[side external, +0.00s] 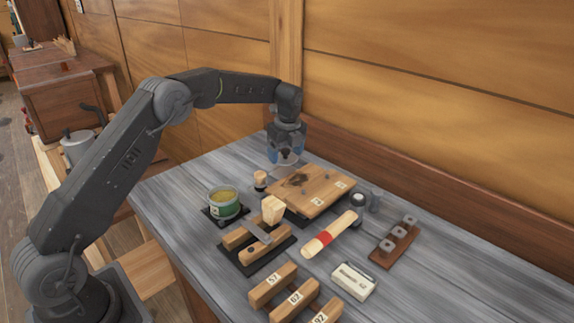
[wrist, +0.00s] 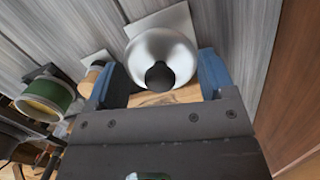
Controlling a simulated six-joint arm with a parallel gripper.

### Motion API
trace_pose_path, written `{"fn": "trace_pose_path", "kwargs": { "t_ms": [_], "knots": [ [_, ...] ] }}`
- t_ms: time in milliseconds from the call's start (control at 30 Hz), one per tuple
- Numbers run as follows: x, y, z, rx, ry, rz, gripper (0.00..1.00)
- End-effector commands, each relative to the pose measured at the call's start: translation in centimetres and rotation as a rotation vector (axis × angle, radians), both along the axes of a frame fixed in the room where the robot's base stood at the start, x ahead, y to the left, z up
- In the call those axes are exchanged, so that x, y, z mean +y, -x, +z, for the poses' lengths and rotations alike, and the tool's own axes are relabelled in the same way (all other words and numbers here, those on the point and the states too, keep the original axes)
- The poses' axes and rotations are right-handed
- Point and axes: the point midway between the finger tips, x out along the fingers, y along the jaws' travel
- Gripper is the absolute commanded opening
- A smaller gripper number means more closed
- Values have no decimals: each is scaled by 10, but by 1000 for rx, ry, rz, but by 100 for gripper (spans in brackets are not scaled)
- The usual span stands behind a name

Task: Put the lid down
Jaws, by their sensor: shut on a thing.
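The lid (wrist: 150,45) is a silvery round dome with a black knob, seen in the wrist view between the two blue fingers of my gripper (wrist: 165,70). My gripper is shut on it. In the side view my gripper (side external: 285,157) points down at the back of the grey bench, just behind the wooden board. A pale grey shape shows below the fingers there, but the gap under the lid cannot be made out. A white square (wrist: 186,14) shows partly behind the lid in the wrist view.
A wooden board (side external: 318,192) lies just in front of my gripper. A green tin (side external: 224,207), a small wooden-topped piece (side external: 260,180), a mallet (side external: 270,212) and a red-banded roller (side external: 328,236) stand nearby. The wooden wall (side external: 400,90) rises close behind.

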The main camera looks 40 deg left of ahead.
Motion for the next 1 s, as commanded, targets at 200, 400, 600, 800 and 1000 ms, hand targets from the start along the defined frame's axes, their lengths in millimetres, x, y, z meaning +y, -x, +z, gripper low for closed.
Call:
{"fn": "trace_pose_path", "kwargs": {
  "t_ms": [200,400,600,800,1000],
  "knots": [
    [-4,-3,-12,2,0,0,53],
    [-4,-3,-40,2,1,0,53],
    [-4,-3,-43,-1,-1,1,53],
    [-4,-3,-46,0,0,0,53],
    [-4,-3,-47,0,0,0,92]
  ]
}}
